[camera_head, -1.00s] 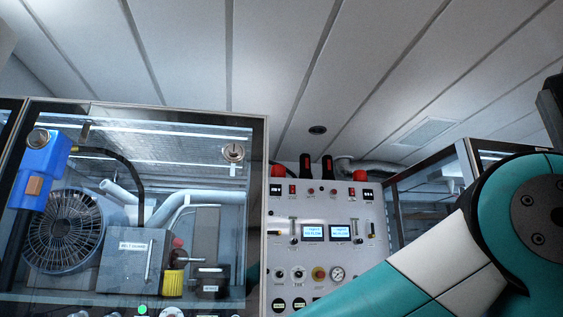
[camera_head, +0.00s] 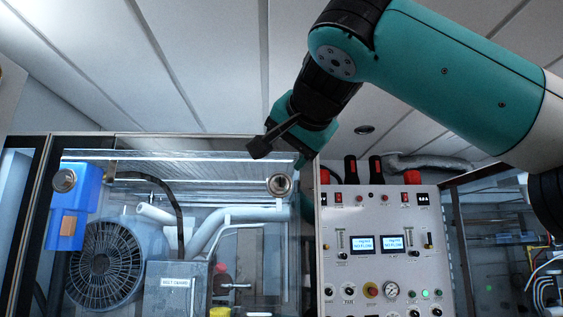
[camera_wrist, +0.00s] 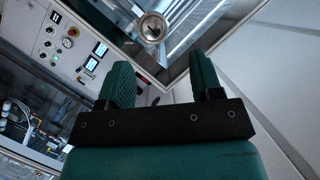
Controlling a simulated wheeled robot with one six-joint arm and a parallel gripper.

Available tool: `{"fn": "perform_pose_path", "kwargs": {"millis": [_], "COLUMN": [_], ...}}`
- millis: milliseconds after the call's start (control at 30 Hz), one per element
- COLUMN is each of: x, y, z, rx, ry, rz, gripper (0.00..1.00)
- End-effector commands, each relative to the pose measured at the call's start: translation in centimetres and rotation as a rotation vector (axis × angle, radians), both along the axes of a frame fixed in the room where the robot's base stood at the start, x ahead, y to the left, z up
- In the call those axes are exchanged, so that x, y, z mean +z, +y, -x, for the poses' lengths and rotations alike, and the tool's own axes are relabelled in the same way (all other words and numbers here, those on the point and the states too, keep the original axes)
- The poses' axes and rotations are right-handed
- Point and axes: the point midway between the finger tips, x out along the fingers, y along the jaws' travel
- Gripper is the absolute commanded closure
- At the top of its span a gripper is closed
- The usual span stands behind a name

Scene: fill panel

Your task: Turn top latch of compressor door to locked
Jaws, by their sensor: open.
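The top latch (camera_head: 279,185) is a round metal fitting near the top right corner of the clear compressor door (camera_head: 240,270). The latch also shows at the top centre of the wrist view (camera_wrist: 153,27), with a dark arrow-like mark in its middle. My gripper (camera_wrist: 163,72) is open and empty, its two teal fingers apart. The latch lies beyond the fingertips, slightly toward the left finger, and nothing touches it.
Behind the door are a fan (camera_head: 105,262), pipes and a grey box (camera_head: 175,289). A blue unit (camera_head: 72,212) is at the upper left.

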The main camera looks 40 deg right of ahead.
Motion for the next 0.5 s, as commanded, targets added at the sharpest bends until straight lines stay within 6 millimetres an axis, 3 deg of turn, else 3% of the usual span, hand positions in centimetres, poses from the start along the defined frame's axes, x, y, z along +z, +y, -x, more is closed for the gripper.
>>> {"fn": "perform_pose_path", "kwargs": {"millis": [33, 200, 500], "x": [1.7, 2.5, 1.5], "y": [-0.8, -2.4, -3.5], "z": [0.8, 2.2, 0.2], "rx": [-0.034, -0.100, -0.111], "ry": [-0.018, -0.037, -0.038], "rz": [-0.052, -0.143, -0.145], "gripper": [0.41, 0.41, 0.41]}}
